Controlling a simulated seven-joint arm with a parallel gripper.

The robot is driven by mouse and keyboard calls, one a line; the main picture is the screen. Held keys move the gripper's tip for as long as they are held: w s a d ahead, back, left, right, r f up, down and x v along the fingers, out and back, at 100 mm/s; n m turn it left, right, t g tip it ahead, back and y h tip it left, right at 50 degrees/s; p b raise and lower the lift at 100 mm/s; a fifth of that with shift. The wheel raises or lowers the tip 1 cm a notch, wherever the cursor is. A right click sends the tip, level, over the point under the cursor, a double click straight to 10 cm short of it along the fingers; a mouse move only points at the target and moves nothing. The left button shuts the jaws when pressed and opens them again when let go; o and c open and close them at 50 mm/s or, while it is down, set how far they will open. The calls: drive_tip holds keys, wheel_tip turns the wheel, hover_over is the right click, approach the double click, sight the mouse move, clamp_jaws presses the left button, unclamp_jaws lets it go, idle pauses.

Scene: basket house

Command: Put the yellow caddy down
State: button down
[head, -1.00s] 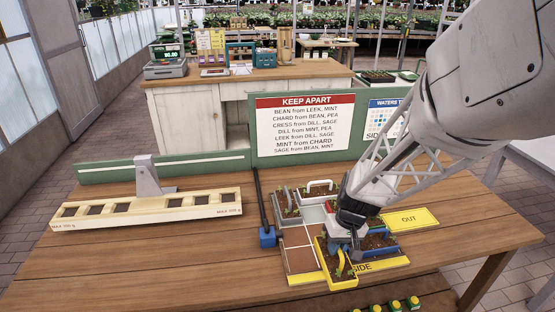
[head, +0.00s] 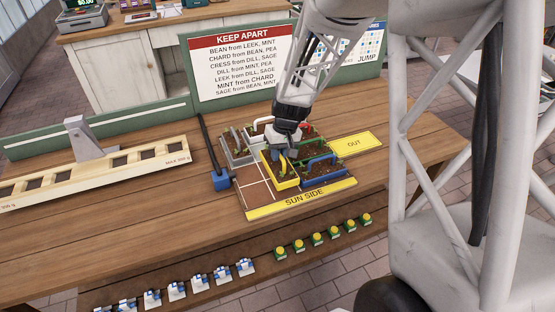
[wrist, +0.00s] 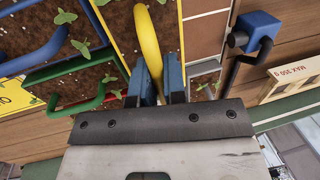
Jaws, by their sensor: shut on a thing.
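The yellow caddy (head: 284,184), a soil-filled box with a yellow arched handle, is over the front middle of the planting board (head: 257,196). It is beside the blue-handled caddy (head: 322,172) and just behind the yellow SUN SIDE strip (head: 305,199). My gripper (head: 285,158) comes down from above and is shut on its handle. In the wrist view, the blue fingers of my gripper (wrist: 158,78) close around the yellow handle (wrist: 147,38), with soil and seedlings below. I cannot tell whether the caddy's underside touches the board.
Grey (head: 237,147), green (head: 310,148) and other caddies crowd the back and right of the board. The front-left cell is bare. A blue block on a dark rod (head: 221,181) stands left, near the cream balance beam (head: 120,167). The yellow OUT pad (head: 354,144) is clear.

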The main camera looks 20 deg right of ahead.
drive_tip(key=shift+w, duration=0.1)
drive_tip(key=shift+w, duration=0.2)
drive_tip(key=shift+w+f, duration=0.1)
drive_tip(key=shift+f, duration=1.7)
drive_tip(key=shift+f, duration=0.15)
drive_tip(key=c, duration=1.2)
unclamp_jaws()
